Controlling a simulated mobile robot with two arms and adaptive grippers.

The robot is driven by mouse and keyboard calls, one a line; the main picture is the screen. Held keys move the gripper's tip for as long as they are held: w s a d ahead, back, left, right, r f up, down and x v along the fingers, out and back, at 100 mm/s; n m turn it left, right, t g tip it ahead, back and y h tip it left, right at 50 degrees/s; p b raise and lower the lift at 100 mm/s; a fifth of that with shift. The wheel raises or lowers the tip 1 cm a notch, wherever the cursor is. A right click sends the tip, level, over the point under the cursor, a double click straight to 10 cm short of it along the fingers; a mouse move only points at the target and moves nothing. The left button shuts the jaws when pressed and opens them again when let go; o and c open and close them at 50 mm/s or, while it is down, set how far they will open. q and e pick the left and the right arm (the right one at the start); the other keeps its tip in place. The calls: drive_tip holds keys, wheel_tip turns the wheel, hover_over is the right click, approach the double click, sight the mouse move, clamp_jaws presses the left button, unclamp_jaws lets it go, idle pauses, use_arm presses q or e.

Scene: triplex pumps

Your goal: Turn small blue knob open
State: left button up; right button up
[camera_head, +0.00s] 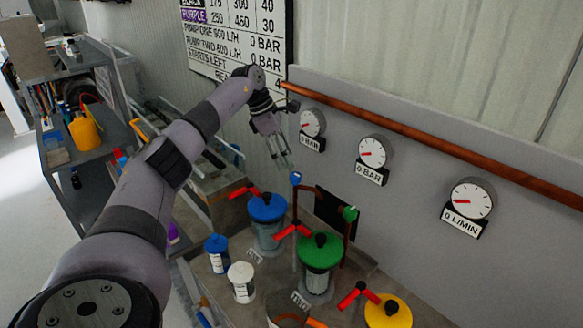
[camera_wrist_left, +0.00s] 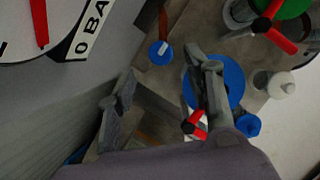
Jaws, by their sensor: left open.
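The small blue knob (camera_head: 295,178) tops a thin copper pipe in front of the grey wall. In the left wrist view the small blue knob (camera_wrist_left: 160,54) is a blue disc with a pale bar across it. My left gripper (camera_head: 283,161) is open and empty, pointing down, above and slightly left of the knob in the head view. In the left wrist view its fingers (camera_wrist_left: 166,75) are spread apart, and the knob shows beyond the gap, not touched. My right gripper is not in view.
A blue-lidded canister (camera_head: 267,208) and a green-lidded canister (camera_head: 320,250) with red handles stand close below. A green knob (camera_head: 350,214) is to the right. Gauges (camera_head: 312,123) and a copper rail (camera_head: 400,125) line the wall beside the gripper.

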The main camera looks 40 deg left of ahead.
use_arm(q)
drive_tip(key=v, duration=0.6)
idle(0.4)
